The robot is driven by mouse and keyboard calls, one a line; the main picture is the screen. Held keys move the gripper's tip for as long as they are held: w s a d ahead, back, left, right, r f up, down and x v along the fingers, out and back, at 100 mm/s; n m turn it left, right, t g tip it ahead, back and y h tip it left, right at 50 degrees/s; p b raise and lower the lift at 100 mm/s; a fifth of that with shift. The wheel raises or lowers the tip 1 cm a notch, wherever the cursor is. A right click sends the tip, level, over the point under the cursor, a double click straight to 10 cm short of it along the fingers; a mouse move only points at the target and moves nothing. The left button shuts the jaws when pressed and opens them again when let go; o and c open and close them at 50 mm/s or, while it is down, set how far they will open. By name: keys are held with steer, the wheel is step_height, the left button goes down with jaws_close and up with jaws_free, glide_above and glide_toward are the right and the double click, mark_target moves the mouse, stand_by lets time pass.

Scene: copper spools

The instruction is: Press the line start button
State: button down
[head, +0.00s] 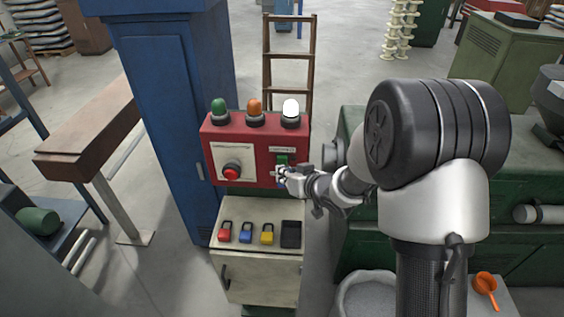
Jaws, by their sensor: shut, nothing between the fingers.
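A red control box (245,147) stands on a pale cabinet (256,280) left of my arm. A small green part (282,159), apparently the start button or its housing, shows under a label plate (283,149) on the box's right side. The label is too small to read. My gripper (281,172) is shut and empty, with its tips right in front of that part's lower portion. It hides some of it, and I cannot tell whether the tips touch it. A blue part also shows by the tips. A round red button (232,172) sits on a light plate at the left.
Green (219,107), orange (254,107) and bright white (291,108) lamps stand on the box. Red, blue and yellow padlocks and a black tray (291,235) lie on the cabinet top. A blue cabinet (178,100) stands behind left, green cabinets right.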

steer(key=shift+w, duration=0.15)
steer(key=shift+w, duration=0.3)
steer(key=shift+w+p, duration=0.35)
steer(key=shift+w, duration=0.1)
stand_by(0.7)
steer(key=shift+s, duration=0.15)
steer(key=shift+s+b, duration=0.35)
steer(key=shift+s, duration=0.4)
steer(key=s+b, duration=0.1)
steer(key=s, duration=0.4)
steer(key=shift+a, duration=0.1)
stand_by(0.3)
steer(key=shift+b, duration=0.35)
